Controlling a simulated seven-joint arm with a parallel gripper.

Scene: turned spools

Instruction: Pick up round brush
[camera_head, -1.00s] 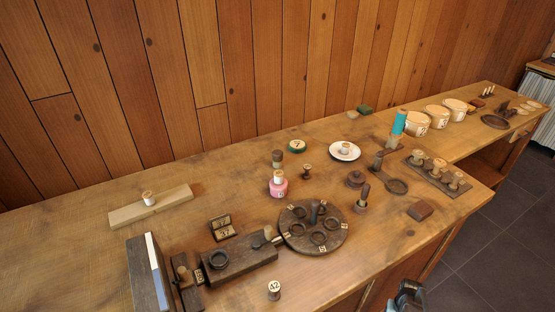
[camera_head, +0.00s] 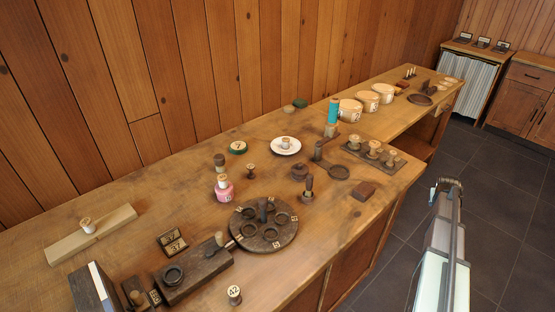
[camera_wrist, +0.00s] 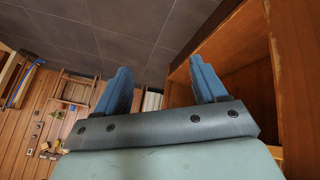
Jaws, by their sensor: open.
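What looks like the round brush (camera_head: 308,188) stands upright on the bench in the head view, dark handle up, just right of the round dark rack; at this size I cannot be sure of it. My gripper (camera_wrist: 160,68) shows in the wrist view with its two blue fingers wide apart and nothing between them. It points past the bench's open front toward the tiled floor, away from the brush. In the head view my pale arm (camera_head: 440,245) stands over the floor in front of the bench, apart from the brush. The brush does not show in the wrist view.
A spool board (camera_head: 392,160) and white tubs (camera_head: 367,101) stand farther right. Bare bench lies in front of the brush.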

